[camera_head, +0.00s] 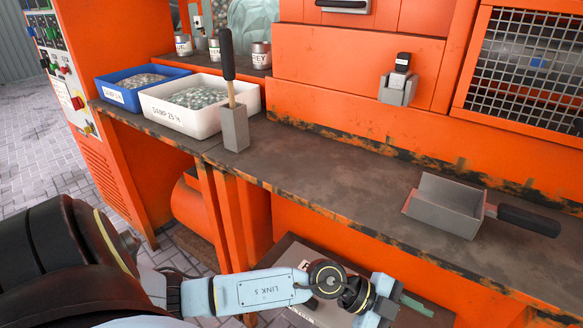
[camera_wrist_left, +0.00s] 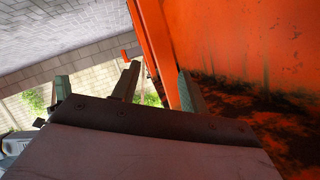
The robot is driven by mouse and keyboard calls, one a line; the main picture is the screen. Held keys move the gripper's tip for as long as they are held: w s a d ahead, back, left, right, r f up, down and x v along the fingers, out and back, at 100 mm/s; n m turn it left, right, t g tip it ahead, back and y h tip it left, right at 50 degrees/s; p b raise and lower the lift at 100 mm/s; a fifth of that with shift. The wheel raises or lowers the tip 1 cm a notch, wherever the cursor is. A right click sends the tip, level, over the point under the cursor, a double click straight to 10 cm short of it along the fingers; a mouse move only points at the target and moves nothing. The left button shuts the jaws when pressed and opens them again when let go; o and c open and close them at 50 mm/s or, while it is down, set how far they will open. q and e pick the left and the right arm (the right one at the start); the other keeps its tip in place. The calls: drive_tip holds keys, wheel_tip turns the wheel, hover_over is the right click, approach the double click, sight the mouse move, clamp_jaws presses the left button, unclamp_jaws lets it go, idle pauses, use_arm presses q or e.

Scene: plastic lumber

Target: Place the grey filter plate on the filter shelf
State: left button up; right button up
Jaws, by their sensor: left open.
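My left gripper (camera_head: 402,302) is at the bottom of the head view, in front of and below the bench edge. Its fingers are apart in the left wrist view (camera_wrist_left: 126,88), and I see nothing held between them. I cannot pick out the grey filter plate with certainty in either view. A low dark surface with a pale label (camera_head: 300,262) lies below the bench, partly hidden by my left arm; I cannot tell whether it is the filter shelf. My right gripper is not in view.
The worn bench (camera_head: 330,178) runs along the orange machine. On it are a blue tray (camera_head: 118,96), a white tray (camera_head: 180,123), a grey holder (camera_head: 235,130) with a dark-handled tool, and a grey scoop (camera_head: 447,205). The bench middle is clear.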

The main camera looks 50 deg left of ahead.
use_arm(q)
wheel_tip(320, 180, up, 11)
drive_tip(key=w+a+n+t+y, duration=0.1)
drive_tip(key=w+a+n+t, duration=0.15)
drive_tip(key=n+t, duration=0.6)
drive_tip(key=a+f+n+t+y, duration=0.1)
drive_tip(key=a+n+t+y, duration=0.2)
drive_tip(key=a+n+y, duration=0.6)
drive_tip(key=s+a+f+g+y, duration=0.3)
drive_tip(key=s+f+g+y, duration=0.1)
drive_tip(key=s+f+y, duration=0.1)
drive_tip(key=s+d+f+g+h, duration=0.1)
drive_tip(key=s+f+g, duration=0.3)
drive_tip(key=s, duration=0.4)
drive_tip(key=s+d+f+g+h, duration=0.1)
drive_tip(key=s+f+g, duration=0.3)
drive_tip(key=s, duration=0.5)
drive_tip(key=shift+s+f+m+g+h, duration=0.25)
drive_tip(key=shift+f+m+g+h, duration=0.3)
drive_tip(key=shift+g, duration=0.7)
drive_tip(key=shift+d+r, duration=0.1)
drive_tip(key=shift+r, duration=0.05)
